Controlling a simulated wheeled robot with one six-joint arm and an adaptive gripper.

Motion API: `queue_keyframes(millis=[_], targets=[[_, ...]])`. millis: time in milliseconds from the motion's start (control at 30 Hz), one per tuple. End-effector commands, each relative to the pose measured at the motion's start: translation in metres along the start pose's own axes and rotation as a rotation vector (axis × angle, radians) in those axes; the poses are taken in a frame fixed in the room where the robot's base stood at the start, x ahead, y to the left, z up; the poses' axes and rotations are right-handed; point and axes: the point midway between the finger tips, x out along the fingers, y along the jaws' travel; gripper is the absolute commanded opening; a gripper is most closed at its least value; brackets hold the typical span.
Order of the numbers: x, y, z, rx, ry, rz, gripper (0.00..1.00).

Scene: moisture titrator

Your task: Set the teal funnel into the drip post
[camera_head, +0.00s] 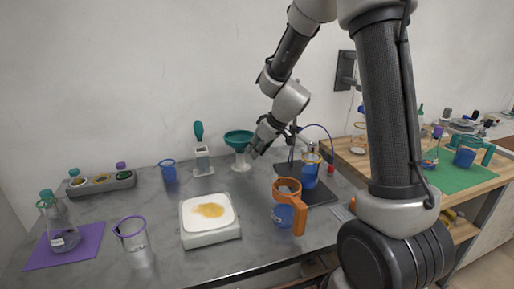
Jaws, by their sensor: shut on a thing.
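The teal funnel (238,136) is upright, wide mouth up, near the back wall at the middle of the grey bench. Right below it stands a pale post (241,162) on a small base, which looks like the drip post. My gripper (254,149) comes in from the upper right and is shut on the funnel at its right side. The fingertips are small here and their exact grip is hard to see. The funnel's lower part lines up with the post, but I cannot tell whether it is seated in it or just above it.
A teal-handled tool in a pale stand (203,162) and a blue beaker (168,171) stand left of the post. A scale (209,229) is in front. An orange-handled jug (287,208) and a dark stand base (312,193) are to the right.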

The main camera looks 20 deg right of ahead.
Motion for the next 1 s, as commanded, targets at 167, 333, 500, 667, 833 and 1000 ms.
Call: queue_keyframes(millis=[167, 333, 500, 667, 833, 1000], targets=[[-0.0004, 0.0001, -0.0005, 0.000, 0.001, 0.000, 0.00], [-0.0004, 0.0001, -0.0005, -0.001, 0.001, 0.000, 0.00], [-0.0005, 0.0002, -0.0006, 0.000, 0.001, 0.001, 0.38], [-0.0005, 0.0001, -0.0005, -0.001, 0.001, 0.001, 0.49], [-0.0004, 0.0001, -0.0003, 0.000, 0.000, 0.000, 0.56], [-0.0004, 0.0001, -0.0004, 0.000, 0.000, 0.000, 0.61]])
